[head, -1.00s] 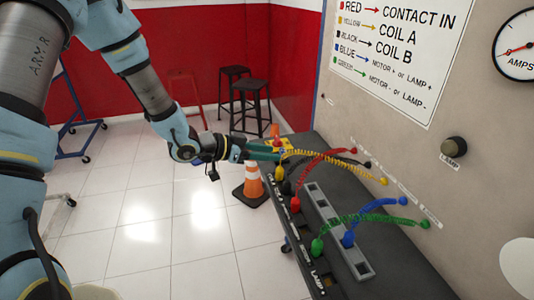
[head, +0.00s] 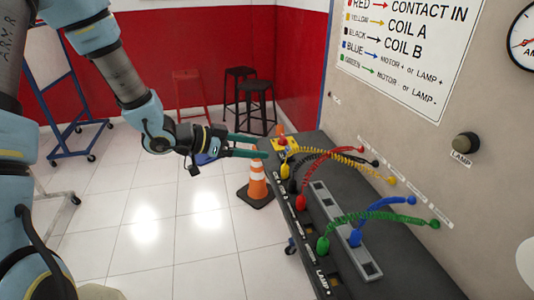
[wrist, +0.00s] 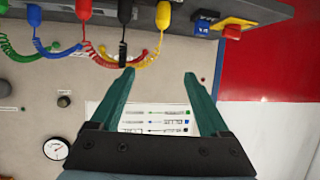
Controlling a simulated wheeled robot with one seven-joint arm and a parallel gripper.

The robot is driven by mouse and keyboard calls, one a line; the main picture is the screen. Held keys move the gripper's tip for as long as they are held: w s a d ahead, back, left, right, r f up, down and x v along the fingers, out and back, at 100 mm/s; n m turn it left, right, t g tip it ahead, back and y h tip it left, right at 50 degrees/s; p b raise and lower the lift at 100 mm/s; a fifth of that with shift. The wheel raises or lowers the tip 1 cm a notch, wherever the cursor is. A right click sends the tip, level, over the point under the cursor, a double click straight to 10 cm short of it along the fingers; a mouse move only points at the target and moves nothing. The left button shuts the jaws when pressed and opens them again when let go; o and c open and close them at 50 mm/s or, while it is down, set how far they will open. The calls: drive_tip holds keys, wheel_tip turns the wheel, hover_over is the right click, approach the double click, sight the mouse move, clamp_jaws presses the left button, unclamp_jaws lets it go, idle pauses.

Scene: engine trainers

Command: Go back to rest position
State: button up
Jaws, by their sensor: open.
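My gripper (head: 262,146) is open and empty, to the left of the far end of the bench in the head view. In the wrist view its two green fingers (wrist: 158,75) are spread apart with nothing between them. The yellow plug (head: 284,169) with its coiled lead is on the bench just right of the fingers, apart from them. The red plug (head: 300,202), green plug (head: 323,243) and blue plug (head: 355,237) stand on the bench, their coiled leads running to the panel. The black plug (wrist: 124,11) shows clearly in the wrist view.
The dark bench (head: 390,240) runs along the panel (head: 400,135) at the right. An orange cone (head: 257,185) stands on the floor below my gripper. Stools (head: 256,105) stand by the red wall. The tiled floor (head: 170,235) at left is open.

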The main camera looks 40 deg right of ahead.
drive_tip(key=shift+b+v, duration=0.35)
drive_tip(key=shift+v, duration=1.95)
drive_tip(key=w+a+f+n+t+y, duration=0.1)
drive_tip(key=w+a+n+t+y, duration=0.3)
drive_tip(key=w+a, duration=0.4)
drive_tip(key=w+a+n+t+y, duration=0.4)
drive_tip(key=w+a+n, duration=0.1)
drive_tip(key=a, duration=0.5)
drive_tip(key=s+a+n+g+y+b, duration=0.1)
drive_tip(key=s+a+n+y, duration=0.2)
drive_tip(key=a, duration=0.4)
drive_tip(key=s+a+n+y, duration=0.2)
drive_tip(key=a+n, duration=0.2)
drive_tip(key=a, duration=0.4)
drive_tip(key=s+a+n+g, duration=0.2)
drive_tip(key=s+n, duration=0.1)
drive_tip(key=s, duration=0.4)
drive_tip(key=shift+r+g, duration=0.3)
drive_tip(key=shift+r, duration=0.05)
